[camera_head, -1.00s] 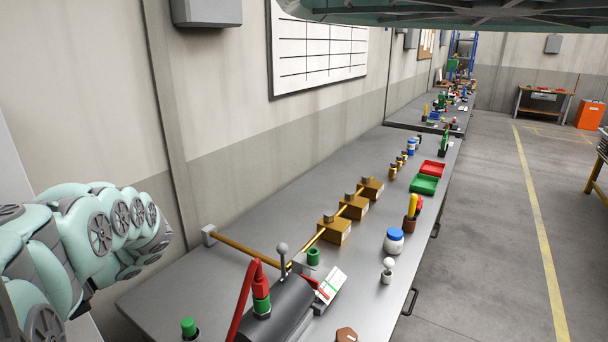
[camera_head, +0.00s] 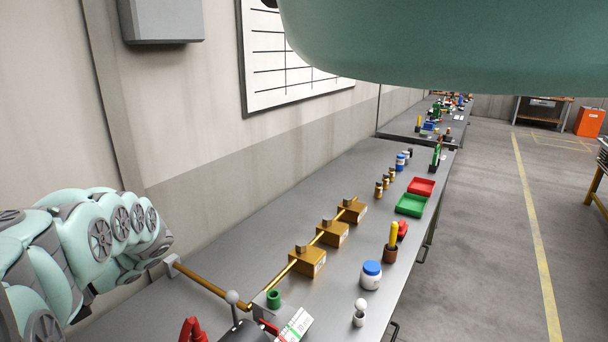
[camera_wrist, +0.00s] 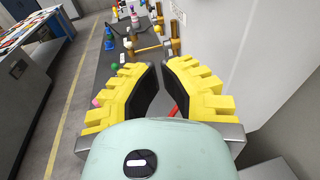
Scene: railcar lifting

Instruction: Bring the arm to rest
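My gripper (camera_wrist: 161,66) shows in the wrist view as two yellow fingers with black inner pads. The fingers stand apart with nothing held between them. It points along a bench that lies beyond the fingertips. The gripper itself cannot be made out in the head view.
A grey bench (camera_head: 352,172) runs along the wall, with brass blocks (camera_head: 332,233), a white jar (camera_head: 371,277), a green tray (camera_head: 411,205) and a red tray (camera_head: 421,187). A wall box (camera_head: 162,20) hangs upper left. The floor aisle at right is clear.

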